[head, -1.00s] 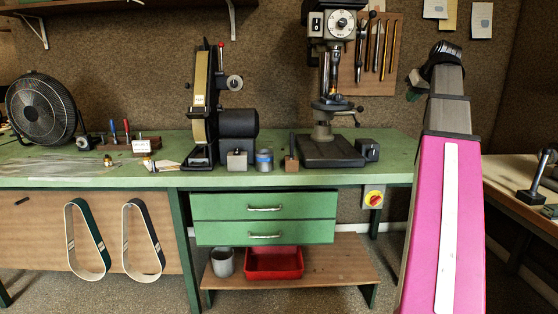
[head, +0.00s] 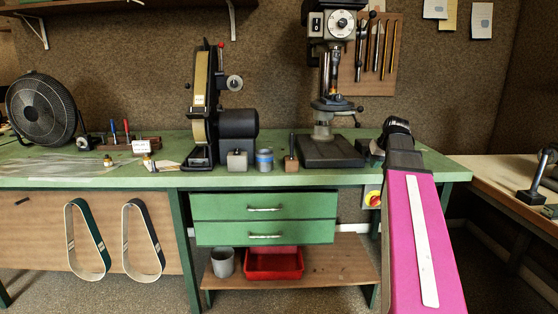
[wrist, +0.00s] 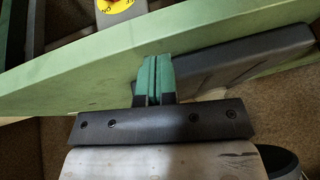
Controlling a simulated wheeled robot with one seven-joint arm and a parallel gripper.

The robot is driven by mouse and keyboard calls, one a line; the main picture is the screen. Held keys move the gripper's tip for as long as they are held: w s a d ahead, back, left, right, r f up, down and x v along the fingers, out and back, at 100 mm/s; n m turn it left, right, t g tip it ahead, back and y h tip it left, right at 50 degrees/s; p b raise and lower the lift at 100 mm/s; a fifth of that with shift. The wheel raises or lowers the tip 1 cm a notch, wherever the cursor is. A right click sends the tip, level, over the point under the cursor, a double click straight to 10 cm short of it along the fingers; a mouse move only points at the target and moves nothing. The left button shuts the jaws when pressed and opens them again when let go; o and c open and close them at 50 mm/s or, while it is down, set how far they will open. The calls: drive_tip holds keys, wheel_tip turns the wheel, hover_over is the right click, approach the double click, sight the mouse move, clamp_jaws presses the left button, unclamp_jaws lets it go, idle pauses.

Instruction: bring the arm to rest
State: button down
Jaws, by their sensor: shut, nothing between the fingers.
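My gripper (wrist: 153,62) shows in the wrist view with its two green-tipped fingers pressed together and nothing between them. Behind the fingers are the green workbench (wrist: 60,75) and a dark flat base, and I cannot tell how far the fingertips are from them. In the head view my pink arm leans in from the lower right, and its dark wrist end is by the bench's right part. The fingers cannot be made out in that view.
The drill press (head: 330,150) stands close left of my wrist on the workbench (head: 290,177). A belt grinder (head: 232,128) and a fan (head: 42,108) stand further left. A side table (head: 500,180) is at right.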

drive_tip(key=s+a+f+g, duration=0.1)
drive_tip(key=s+a+f, duration=0.4)
drive_tip(key=f, duration=0.7)
drive_tip(key=s+a+f+g+h, duration=0.1)
drive_tip(key=s+a+f, duration=0.5)
drive_tip(key=f, duration=0.6)
drive_tip(key=s+a+f+g, duration=0.3)
drive_tip(key=s+a+f, duration=0.3)
drive_tip(key=f, duration=0.7)
drive_tip(key=shift+s+a+h, duration=0.25)
drive_tip(key=shift+s+h, duration=0.15)
drive_tip(key=shift+s, duration=0.05)
